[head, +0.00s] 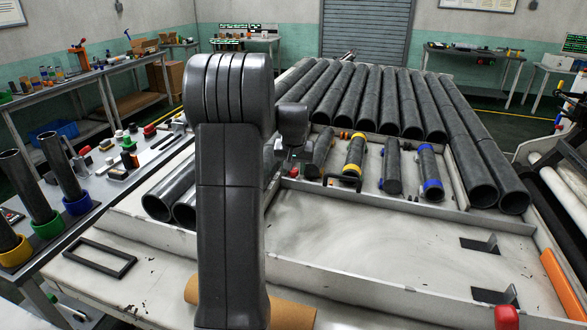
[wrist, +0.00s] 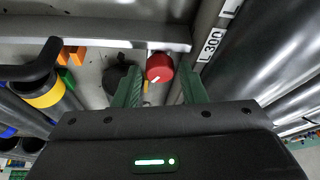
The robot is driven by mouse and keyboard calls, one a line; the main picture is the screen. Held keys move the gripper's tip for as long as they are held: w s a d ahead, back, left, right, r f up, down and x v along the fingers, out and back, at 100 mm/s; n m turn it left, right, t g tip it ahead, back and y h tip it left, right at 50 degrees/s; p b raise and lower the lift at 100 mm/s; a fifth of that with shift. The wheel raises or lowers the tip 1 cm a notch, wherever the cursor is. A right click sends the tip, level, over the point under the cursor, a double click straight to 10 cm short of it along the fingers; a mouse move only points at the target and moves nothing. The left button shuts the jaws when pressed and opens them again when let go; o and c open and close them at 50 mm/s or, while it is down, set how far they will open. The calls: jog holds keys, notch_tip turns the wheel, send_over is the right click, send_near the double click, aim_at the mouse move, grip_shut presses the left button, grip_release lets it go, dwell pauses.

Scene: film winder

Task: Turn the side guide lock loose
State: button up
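A round red knob (wrist: 159,68), which looks like the side guide lock, sits beside a metal rail in the wrist view. A white line marks its face, tilted toward the upper right. My gripper (wrist: 160,76) is open, with one green finger on each side of the knob. I cannot tell whether either finger touches it. In the head view, a small red spot (head: 294,171) beside my arm may be the same knob. My gripper is mostly hidden behind my own arm there.
A rail label (wrist: 212,44) reads L 300. A yellow-banded cylinder (wrist: 40,92) and orange blocks (wrist: 71,55) lie left of my gripper. Long dark tubes (head: 400,100) fill the table's back. The pale tray floor (head: 380,245) in front is mostly clear. Another red knob (head: 506,317) is at the lower right.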

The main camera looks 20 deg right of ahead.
jog(key=b+v, duration=0.1)
jog(key=v, duration=1.2)
jog(key=shift+r, duration=0.25)
jog(key=shift+s+d, duration=0.1)
